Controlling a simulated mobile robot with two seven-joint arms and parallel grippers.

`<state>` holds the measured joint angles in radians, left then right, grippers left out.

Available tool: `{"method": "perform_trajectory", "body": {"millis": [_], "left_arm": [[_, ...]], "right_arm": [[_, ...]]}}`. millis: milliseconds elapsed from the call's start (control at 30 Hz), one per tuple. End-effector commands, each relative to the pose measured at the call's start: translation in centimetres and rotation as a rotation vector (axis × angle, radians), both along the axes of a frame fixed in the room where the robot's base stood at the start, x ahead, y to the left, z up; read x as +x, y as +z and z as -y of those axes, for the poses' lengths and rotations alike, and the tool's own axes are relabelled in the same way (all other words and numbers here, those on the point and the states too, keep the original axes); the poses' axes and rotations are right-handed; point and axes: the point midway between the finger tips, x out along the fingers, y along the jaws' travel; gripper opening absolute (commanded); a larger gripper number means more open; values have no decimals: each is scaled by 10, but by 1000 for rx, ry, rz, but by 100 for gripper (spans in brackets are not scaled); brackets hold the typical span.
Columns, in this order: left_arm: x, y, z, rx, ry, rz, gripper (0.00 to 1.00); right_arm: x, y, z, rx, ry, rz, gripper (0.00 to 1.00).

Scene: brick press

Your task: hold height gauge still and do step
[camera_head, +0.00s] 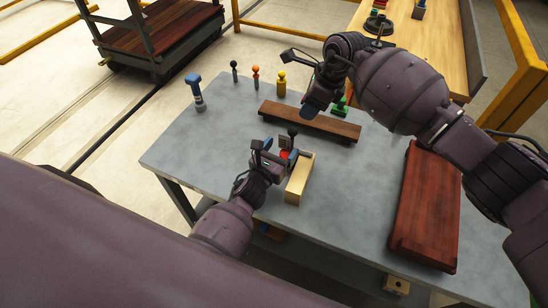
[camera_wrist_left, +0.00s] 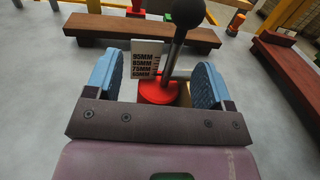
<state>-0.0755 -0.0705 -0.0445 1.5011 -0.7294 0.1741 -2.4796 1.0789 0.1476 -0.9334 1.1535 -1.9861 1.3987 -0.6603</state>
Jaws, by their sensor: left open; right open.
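The height gauge (camera_wrist_left: 145,62), a pale card marked 95MM, 85MM, 75MM and 65MM, stands upright beside a red round base (camera_wrist_left: 158,92) with a black rod and ball knob. I cannot tell whether they are joined. In the head view the gauge card (camera_head: 286,142) shows near the table's middle. My left gripper (camera_wrist_left: 156,80) is open, its blue pads on either side of the red base and rod with gaps showing. It also shows in the head view (camera_head: 274,151). My right gripper (camera_head: 314,108) is open above the dark wooden plank, its fingers partly hidden.
A raised wooden plank (camera_head: 311,121) lies behind. Black, orange (camera_head: 256,77), yellow (camera_head: 281,84) and green (camera_head: 340,106) knobbed pieces and a blue-handled tool (camera_head: 197,91) stand at the back. A red-brown board (camera_head: 425,211) lies right.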

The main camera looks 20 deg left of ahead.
Motion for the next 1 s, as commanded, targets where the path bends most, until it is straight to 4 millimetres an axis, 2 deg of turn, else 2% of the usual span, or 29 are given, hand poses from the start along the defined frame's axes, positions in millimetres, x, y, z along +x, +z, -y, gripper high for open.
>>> {"method": "perform_trajectory", "body": {"millis": [200, 400, 833, 867, 1000], "left_arm": [[33, 1, 5, 0, 0, 1, 75], [52, 0, 7, 0, 1, -1, 75], [59, 0, 8, 0, 1, -1, 75], [59, 0, 8, 0, 1, -1, 74], [59, 0, 8, 0, 1, -1, 52]], "right_arm": [[0, 0, 0, 0, 0, 0, 43], [0, 0, 0, 0, 0, 0, 43], [0, 0, 0, 0, 0, 0, 43], [0, 0, 0, 0, 0, 0, 43], [0, 0, 0, 0, 0, 0, 43]]}}
